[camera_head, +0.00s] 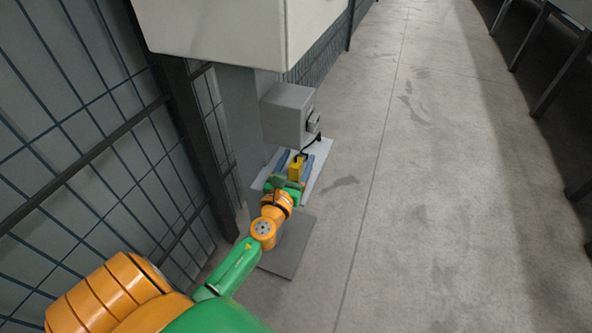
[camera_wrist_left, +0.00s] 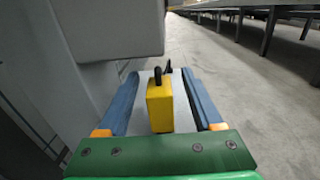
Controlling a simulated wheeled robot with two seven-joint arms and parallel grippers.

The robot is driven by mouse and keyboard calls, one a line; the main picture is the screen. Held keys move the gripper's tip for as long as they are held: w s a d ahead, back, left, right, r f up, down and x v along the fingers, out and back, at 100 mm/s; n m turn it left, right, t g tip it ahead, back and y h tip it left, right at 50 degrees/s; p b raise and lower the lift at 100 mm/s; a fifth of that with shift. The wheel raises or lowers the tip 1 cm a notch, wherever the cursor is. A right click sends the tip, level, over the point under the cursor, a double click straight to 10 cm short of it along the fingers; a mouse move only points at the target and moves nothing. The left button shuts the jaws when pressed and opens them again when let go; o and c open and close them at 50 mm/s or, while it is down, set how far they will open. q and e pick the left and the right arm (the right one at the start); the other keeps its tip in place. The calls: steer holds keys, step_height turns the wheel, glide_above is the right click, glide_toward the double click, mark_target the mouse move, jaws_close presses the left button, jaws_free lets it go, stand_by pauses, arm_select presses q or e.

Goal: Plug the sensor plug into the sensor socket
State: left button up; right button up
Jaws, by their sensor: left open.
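The yellow block with a black cable (camera_head: 295,171), which looks like the sensor plug, is on a small pale shelf (camera_head: 321,155). It also shows in the left wrist view (camera_wrist_left: 160,104), upright with a black piece on top. My left gripper (camera_head: 295,160) is open. In the left wrist view its blue fingers (camera_wrist_left: 161,74) lie on either side of the yellow block, with gaps on both sides. A small grey fitting (camera_head: 314,122) on the side of a grey box looks like the sensor socket; the cable runs close to it. Its opening cannot be made out. My right gripper is out of view.
The grey box (camera_head: 286,112) stands at the back of the shelf, by a grey post (camera_head: 241,110). A large pale cabinet (camera_head: 215,30) overhangs above. A wire mesh fence (camera_head: 90,120) runs along the left. The concrete floor (camera_head: 430,200) to the right is clear.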

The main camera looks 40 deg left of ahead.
arm_select(q)
steer(key=shift+x, duration=1.1)
steer(key=shift+f, duration=0.15)
jaws_close()
